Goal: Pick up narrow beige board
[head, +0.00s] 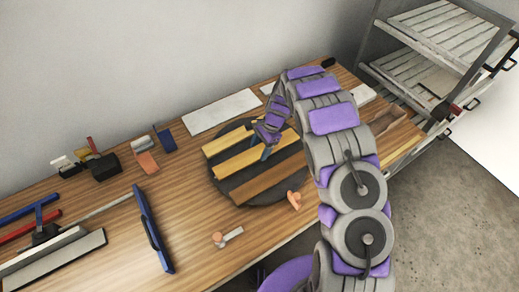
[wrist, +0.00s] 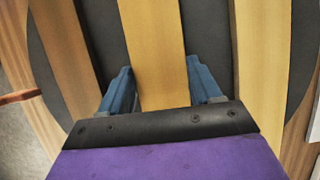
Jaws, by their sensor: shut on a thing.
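The narrow beige board (head: 240,164) is the middle one of three boards on a dark round plate (head: 218,184). In the wrist view the beige board (wrist: 155,40) runs between the two blue fingers of my gripper (wrist: 160,72), one finger on each side. My gripper (head: 267,152) is shut on this board, near its middle in the head view. I cannot tell whether the board is clear of the plate. My gripper's palm hides the near part of the board in the wrist view.
A yellow board (head: 226,140) and a brown board (head: 268,182) lie on either side. A white panel (head: 221,111) lies behind the plate. A blue-handled tool (head: 152,230), a small dark box (head: 104,167) and other tools are on the left of the wooden table (head: 110,220). A rack (head: 430,50) stands at right.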

